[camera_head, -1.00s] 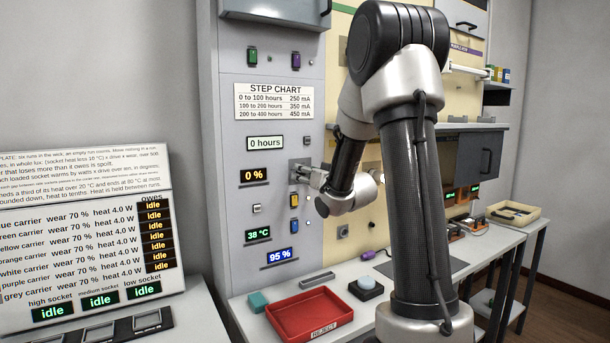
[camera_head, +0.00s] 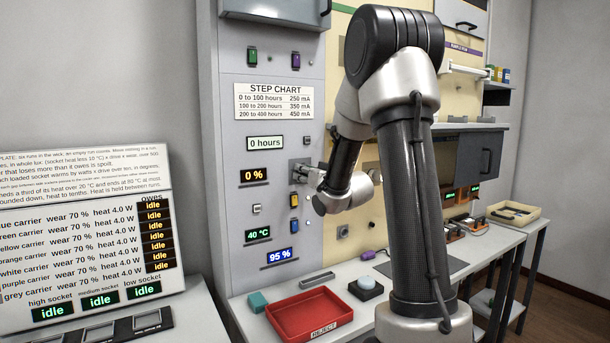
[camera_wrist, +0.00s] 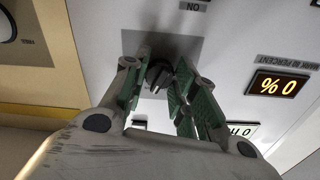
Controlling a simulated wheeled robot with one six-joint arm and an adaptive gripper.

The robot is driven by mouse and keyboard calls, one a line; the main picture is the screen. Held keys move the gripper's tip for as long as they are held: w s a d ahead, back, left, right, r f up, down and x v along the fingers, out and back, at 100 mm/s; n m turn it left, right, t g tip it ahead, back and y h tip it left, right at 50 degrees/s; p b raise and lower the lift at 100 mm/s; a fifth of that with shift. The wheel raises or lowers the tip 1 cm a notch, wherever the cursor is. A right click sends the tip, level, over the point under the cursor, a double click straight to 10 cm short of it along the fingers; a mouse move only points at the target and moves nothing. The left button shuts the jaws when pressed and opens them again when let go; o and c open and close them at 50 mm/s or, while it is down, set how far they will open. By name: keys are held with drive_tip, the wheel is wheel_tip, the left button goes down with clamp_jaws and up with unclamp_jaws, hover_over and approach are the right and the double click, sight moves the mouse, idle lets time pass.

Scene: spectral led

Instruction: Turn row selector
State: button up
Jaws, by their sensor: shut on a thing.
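A dark knob (camera_wrist: 157,76) on a grey plate sits between the green-padded fingers of my gripper (camera_wrist: 160,83) in the wrist view. My gripper is shut on the knob. In the head view my gripper (camera_head: 306,173) is at the grey panel (camera_head: 226,120), right of the orange 0 % display (camera_head: 254,176). The fingers and my wrist hide most of the knob there. I cannot read a label naming it as the row selector. The 0 % display also shows upside down at the right of the wrist view (camera_wrist: 278,86).
The panel carries a 0 hours display (camera_head: 265,142), a 40 °C display (camera_head: 258,235), a 95 % display (camera_head: 280,256) and small coloured switches near my gripper.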

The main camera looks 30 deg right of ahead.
drive_tip(key=shift+n, duration=9.8)
drive_tip(key=o, duration=1)
drive_tip(key=shift+o, duration=0.2)
drive_tip(key=shift+s, duration=0.1)
